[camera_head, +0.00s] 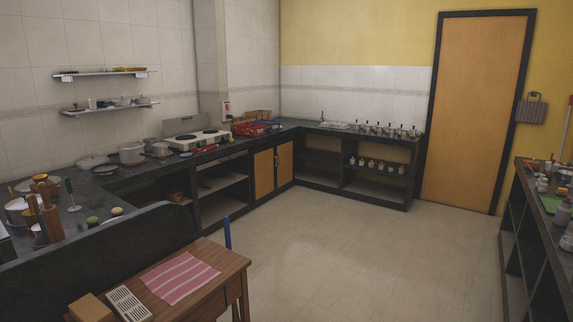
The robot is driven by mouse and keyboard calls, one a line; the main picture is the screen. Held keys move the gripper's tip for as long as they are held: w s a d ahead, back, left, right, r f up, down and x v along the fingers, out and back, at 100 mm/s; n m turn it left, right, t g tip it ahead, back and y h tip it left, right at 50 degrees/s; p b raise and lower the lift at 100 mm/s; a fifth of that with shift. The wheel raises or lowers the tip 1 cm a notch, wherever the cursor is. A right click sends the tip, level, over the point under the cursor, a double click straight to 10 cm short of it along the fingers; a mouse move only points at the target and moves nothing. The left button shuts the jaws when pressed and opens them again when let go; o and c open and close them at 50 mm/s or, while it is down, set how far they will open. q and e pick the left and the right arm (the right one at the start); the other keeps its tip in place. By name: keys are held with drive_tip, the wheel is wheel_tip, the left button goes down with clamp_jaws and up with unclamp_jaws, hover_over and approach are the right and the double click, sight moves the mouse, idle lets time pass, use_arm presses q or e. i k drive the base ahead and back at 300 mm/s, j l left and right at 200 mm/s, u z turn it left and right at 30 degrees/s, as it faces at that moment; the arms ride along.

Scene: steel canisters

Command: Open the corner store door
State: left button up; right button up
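A tall orange-brown door (475,105) in a dark frame stands in the back wall at the right. It looks shut, and I cannot make out a handle on it. Two smaller orange-brown cupboard doors (264,173) sit under the dark counter near the back corner, and they also look shut. The frame does not show which of these doors the task means. Neither of my grippers is in view.
The tiled floor (370,250) is open toward the tall door. A wooden table (215,262) with a striped cloth (180,277) stands at front left. A dark counter (100,180) runs along the left and back walls. Another shelf unit (515,245) borders the right.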

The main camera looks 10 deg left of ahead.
sight(284, 149)
drive_tip(key=i+j, duration=0.15)
drive_tip(key=i, duration=0.3)
drive_tip(key=i+j+z, duration=0.1)
drive_tip(key=i, duration=0.4)
drive_tip(key=i+z, duration=0.45)
drive_tip(key=i, duration=1.35)
drive_tip(key=i+j+u, duration=0.2)
drive_tip(key=i+u, duration=0.2)
drive_tip(key=i, duration=0.25)
drive_tip(key=i+u, duration=0.4)
drive_tip(key=i, duration=0.2)
drive_tip(key=i+l+u, duration=0.2)
drive_tip(key=i+u, duration=0.2)
drive_tip(key=i, duration=0.25)
